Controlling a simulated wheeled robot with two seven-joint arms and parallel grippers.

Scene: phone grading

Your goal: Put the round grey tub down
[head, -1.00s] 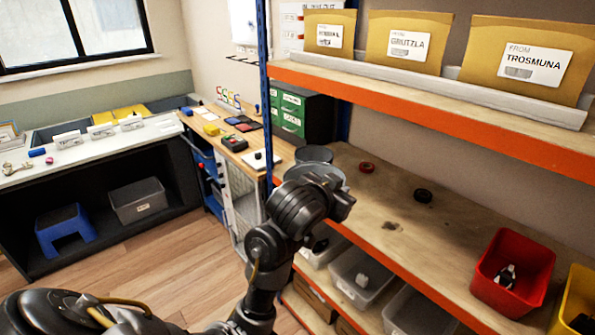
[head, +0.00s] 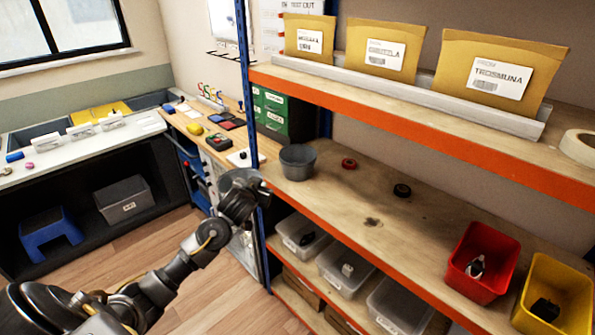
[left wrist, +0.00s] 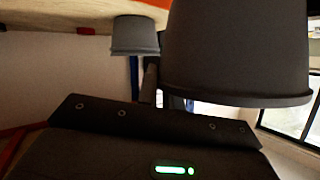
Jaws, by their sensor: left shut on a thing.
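My left gripper (head: 252,192) is shut on a round grey tub (head: 232,178), mostly hidden behind it in the head view. The held tub (left wrist: 238,50) fills the upper right of the left wrist view, which looks upside down, with its rim low in the picture. My right gripper is not in view.
A red ring (head: 349,164) and a black ring (head: 402,190) lie on the middle shelf. A red bin (head: 483,262) and a yellow bin (head: 556,290) stand at its right. The shelf's middle is mostly clear. A workbench (head: 190,118) with small items is behind left.

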